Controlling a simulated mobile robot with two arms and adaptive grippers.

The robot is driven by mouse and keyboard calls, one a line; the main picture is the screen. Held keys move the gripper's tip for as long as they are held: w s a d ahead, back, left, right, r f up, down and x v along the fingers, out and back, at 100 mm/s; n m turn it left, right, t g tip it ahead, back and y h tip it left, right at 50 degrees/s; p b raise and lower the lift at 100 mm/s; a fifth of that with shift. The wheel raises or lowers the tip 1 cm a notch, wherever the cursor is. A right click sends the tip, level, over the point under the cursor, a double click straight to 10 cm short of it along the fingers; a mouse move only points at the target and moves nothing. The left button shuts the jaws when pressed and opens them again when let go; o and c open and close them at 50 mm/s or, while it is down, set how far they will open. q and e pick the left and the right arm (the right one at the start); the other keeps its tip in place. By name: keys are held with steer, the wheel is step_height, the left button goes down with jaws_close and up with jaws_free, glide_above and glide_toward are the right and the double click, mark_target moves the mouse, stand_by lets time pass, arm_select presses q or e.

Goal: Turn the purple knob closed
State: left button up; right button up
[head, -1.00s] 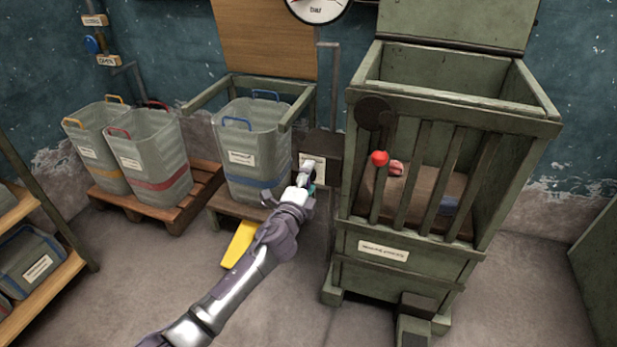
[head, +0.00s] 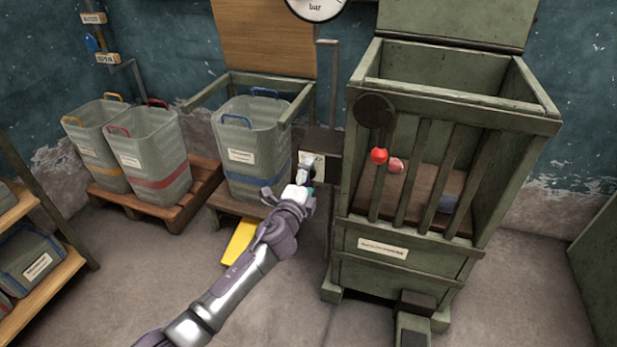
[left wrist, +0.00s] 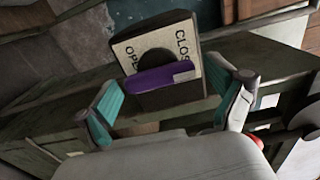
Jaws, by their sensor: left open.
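The purple knob (left wrist: 160,80) shows in the left wrist view as a flat bar across a round dark hub. Its pale plate (left wrist: 158,42) carries lettering that reads partly "OP" and "CLOS"; the rest is covered. In the head view the plate (head: 313,163) is on a dark box between the bin stand and the slatted green cabinet, and the knob is hidden by my gripper. My left gripper (head: 303,180) is in front of it. My right gripper is out of view.
The slatted green cabinet (head: 385,268) stands close to the right, with a red ball (head: 379,156) at its slats. Two more bins stand on a pallet (head: 165,208) farther left.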

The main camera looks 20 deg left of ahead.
arm_select(q)
steer(key=s, duration=1.2)
steer(key=shift+a, duration=0.2)
